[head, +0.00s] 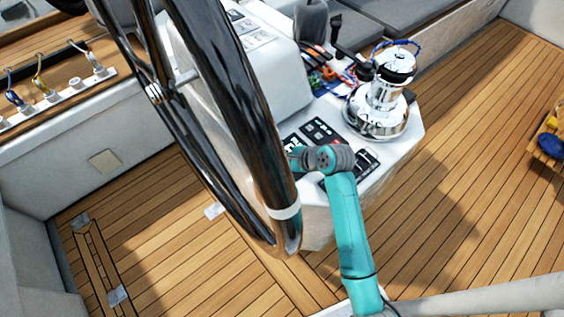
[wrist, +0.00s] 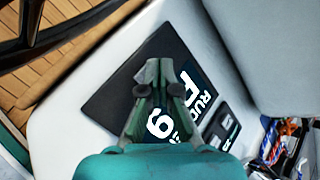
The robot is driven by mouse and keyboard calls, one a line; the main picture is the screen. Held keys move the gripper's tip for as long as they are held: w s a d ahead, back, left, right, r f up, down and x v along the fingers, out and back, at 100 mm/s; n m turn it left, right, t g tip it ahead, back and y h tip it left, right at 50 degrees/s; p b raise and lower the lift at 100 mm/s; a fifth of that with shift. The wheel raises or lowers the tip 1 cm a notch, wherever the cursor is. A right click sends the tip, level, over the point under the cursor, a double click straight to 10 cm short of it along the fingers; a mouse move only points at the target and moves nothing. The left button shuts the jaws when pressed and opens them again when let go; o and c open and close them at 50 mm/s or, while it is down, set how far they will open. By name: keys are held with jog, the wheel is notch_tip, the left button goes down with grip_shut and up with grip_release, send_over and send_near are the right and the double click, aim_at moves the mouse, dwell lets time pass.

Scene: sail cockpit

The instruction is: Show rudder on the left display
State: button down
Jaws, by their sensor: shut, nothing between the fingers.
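A dark display (wrist: 110,100) fills the middle of the wrist view, on the white console. Its lit part (wrist: 198,82) shows large white characters and lettering that seems to begin with "RUD", partly hidden by my fingers. My gripper (wrist: 161,88) is shut and empty, its fingertips over the display; I cannot tell whether they touch it. In the head view my gripper (head: 296,157) is at the left display (head: 292,141) on the console, close to the wheel rim, and covers part of it.
The large black steering wheel (head: 228,88) stands just left of my arm. A dark panel with small buttons (head: 320,131) and another dark panel (head: 367,160) are on the console. A chrome winch (head: 382,95) and tangled ropes (head: 335,72) are behind. Wooden deck (head: 460,170) lies open at right.

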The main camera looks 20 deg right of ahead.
jog(key=shift+r, duration=0.4)
jog(key=shift+r, duration=0.1)
jog(key=shift+r, duration=2.4)
